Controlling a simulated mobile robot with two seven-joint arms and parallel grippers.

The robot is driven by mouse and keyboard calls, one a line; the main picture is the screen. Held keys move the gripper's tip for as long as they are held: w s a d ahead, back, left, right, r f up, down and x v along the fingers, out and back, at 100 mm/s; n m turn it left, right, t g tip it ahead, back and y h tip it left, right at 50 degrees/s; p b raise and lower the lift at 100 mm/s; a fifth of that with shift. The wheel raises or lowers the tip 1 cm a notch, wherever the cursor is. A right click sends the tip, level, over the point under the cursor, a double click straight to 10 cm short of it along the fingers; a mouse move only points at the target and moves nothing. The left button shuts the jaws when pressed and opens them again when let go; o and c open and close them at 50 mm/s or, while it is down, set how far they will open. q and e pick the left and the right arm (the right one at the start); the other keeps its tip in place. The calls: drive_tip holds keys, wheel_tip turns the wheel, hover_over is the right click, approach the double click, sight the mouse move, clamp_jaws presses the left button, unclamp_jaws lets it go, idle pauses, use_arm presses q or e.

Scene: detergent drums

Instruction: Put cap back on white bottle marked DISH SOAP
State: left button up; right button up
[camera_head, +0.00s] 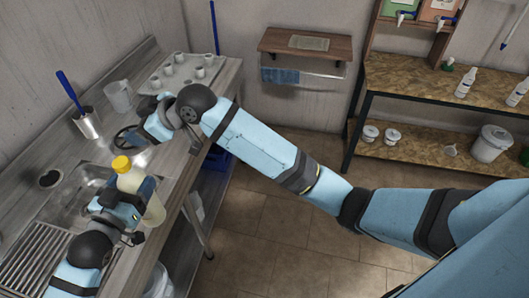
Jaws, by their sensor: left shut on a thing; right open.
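The bottle looks slightly tilted. No label on it is readable, so I cannot tell if it is marked DISH SOAP. My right gripper (129,136) is open, beyond the bottle and near the sink's far end. I see nothing between its fingers.
A metal cup (87,124) with a blue-handled brush and a clear jug (119,96) stand behind the grippers. A tray (158,85) holds several small cups. The sink (72,205) lies left of the bottle. White bottles (466,83) stand on the right shelf.

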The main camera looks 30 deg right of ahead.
drive_tip(key=s+d+f+m+t+h, duration=0.25)
drive_tip(key=s+d+f, duration=0.25)
drive_tip(key=f, duration=0.5)
drive_tip(key=s+d+f+m+t+h, duration=0.1)
drive_tip(key=s+d+f+m, duration=0.4)
drive_tip(key=f, duration=0.6)
drive_tip(key=s+d+f+h, duration=0.1)
drive_tip(key=s+d+f, duration=0.2)
drive_tip(key=s, duration=0.4)
drive_tip(key=s+d+f+m+h, duration=0.1)
drive_tip(key=s+d+f, duration=0.2)
drive_tip(key=s, duration=0.3)
drive_tip(key=s+d+f+h, duration=0.1)
drive_tip(key=s+d+f, duration=0.2)
drive_tip(key=s+f, duration=0.2)
drive_tip(key=s, duration=0.2)
drive_tip(key=shift+s+d+f+m, duration=0.3)
drive_tip(key=shift+d+m, duration=0.05)
drive_tip(key=shift+d, duration=0.05)
